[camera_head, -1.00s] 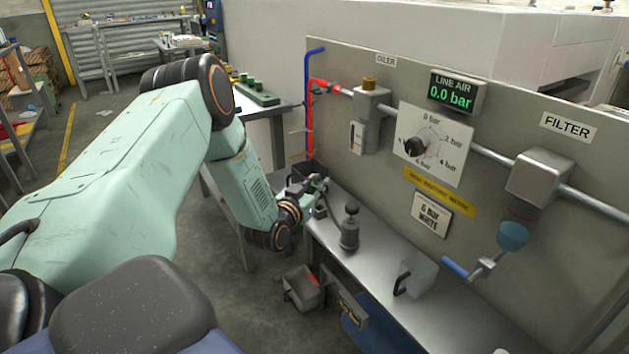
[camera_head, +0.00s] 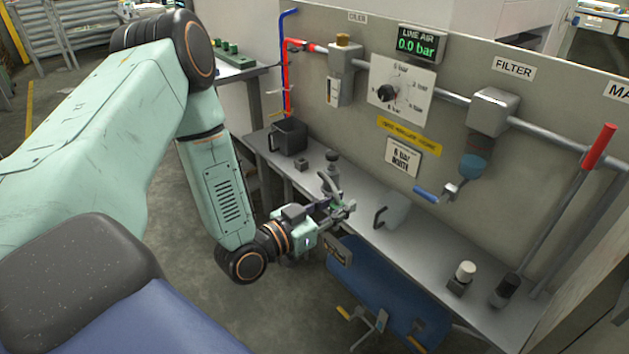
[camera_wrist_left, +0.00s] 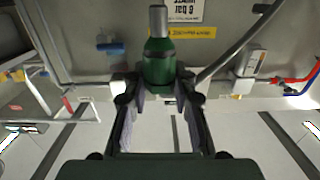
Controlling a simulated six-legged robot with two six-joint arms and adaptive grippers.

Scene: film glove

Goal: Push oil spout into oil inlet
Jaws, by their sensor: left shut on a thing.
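My left gripper (camera_head: 340,208) is shut on a small green oil can (camera_wrist_left: 158,65). Only a bit of its green body shows in the head view. In the left wrist view, which is upside down, the can sits between the fingertips with a grey end pointing up the picture. A curved grey tube, seemingly its spout (camera_head: 327,186), rises beside the gripper. The oiler (camera_head: 342,62), with a brass cap (camera_head: 343,40), hangs on the panel above and behind, well apart from the can. Which part is the oil inlet I cannot tell. My right gripper is not in view.
A grey device with a dark knob (camera_head: 333,157) stands on the bench behind the gripper. A clear jug (camera_head: 396,211) stands to its right, a black container (camera_head: 288,137) to its left. The filter (camera_head: 493,112) and grey pipe (camera_head: 450,97) are on the panel.

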